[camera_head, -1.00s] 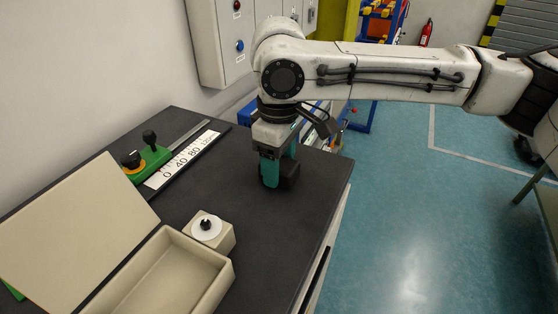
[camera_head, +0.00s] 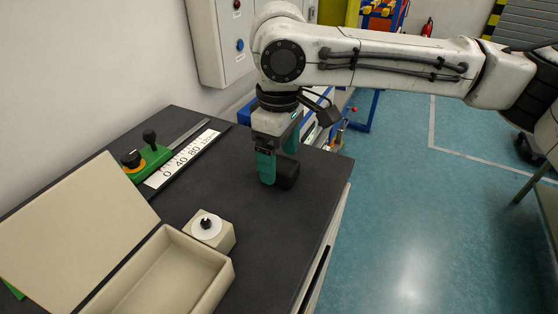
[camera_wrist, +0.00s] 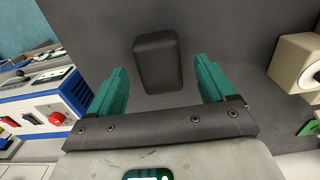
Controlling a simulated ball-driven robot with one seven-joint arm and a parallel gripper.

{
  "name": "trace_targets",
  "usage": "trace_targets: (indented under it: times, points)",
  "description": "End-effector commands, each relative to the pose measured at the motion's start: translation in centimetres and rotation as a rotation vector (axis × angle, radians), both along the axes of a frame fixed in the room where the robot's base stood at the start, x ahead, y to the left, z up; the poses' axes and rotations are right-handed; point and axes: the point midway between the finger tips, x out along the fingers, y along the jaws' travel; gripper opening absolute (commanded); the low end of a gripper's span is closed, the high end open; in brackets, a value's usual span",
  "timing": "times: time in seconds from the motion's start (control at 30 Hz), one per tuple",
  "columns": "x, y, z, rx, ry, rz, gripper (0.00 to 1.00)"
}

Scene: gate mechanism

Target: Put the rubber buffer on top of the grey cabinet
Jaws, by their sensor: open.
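The rubber buffer (camera_head: 288,174) appears to be the black block with rounded edges standing on the dark worktop near its right edge. My gripper (camera_head: 276,172) points down at it with teal fingers apart. In the wrist view the black block (camera_wrist: 156,62) lies between the two open fingers of my gripper (camera_wrist: 162,74), with a gap on each side. The near finger partly hides the block in the head view. A light grey cabinet (camera_head: 222,45) with a red and a blue button is on the wall at the back; its top is out of view.
An open beige box (camera_head: 222,280) and a small beige block with a white disc (camera_head: 207,227) stand at the front left. A green slide with a scale (camera_head: 150,160) lies along the wall. The worktop (camera_head: 190,195) between them is clear.

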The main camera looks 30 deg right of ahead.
Motion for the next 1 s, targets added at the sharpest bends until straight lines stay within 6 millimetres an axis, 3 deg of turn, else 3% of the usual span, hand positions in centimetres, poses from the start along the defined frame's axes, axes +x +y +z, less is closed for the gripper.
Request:
trace_targets:
  times: [0.3, 0.5, 1.0]
  points:
    - [0.1, 0.0, 6.6, 0.001, -0.003, 0.001, 0.83]
    - [0.0, 0.0, 9.4, 0.000, -0.002, 0.001, 0.83]
    - [0.0, 0.0, 10.3, 0.000, -0.001, 0.001, 0.83]
